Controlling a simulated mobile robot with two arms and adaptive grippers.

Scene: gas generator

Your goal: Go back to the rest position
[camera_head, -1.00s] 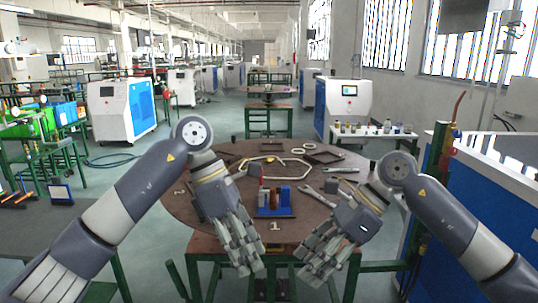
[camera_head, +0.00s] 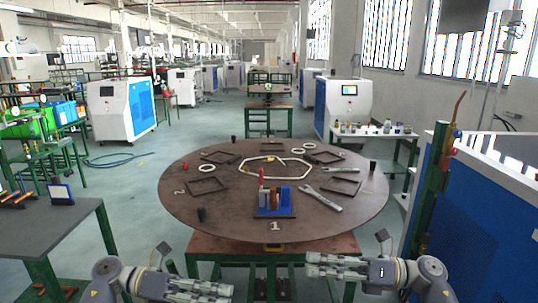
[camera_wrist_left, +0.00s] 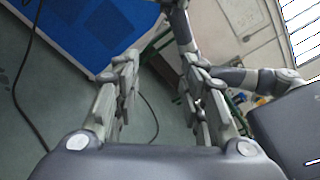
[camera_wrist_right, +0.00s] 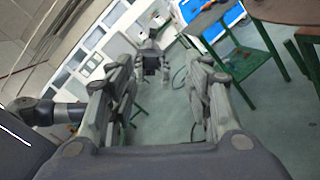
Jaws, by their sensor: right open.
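My left gripper (camera_head: 228,293) is low in the head view, in front of the round table and pointing to the right. In the left wrist view its fingers (camera_wrist_left: 160,65) are spread with nothing between them. My right gripper (camera_head: 312,266) is also low, at the table's near side, pointing left. In the right wrist view its fingers (camera_wrist_right: 158,63) are apart and empty. Both arms are folded low at the bottom of the head view, partly cut off by the frame.
The round brown table (camera_head: 215,222) holds a blue stand (camera_head: 274,210), wrenches (camera_head: 322,200), square frames (camera_head: 205,187) and white rings (camera_head: 207,168). A grey bench (camera_head: 50,232) stands left. A blue machine (camera_head: 475,235) stands close on the right. Floor is free left of the round table.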

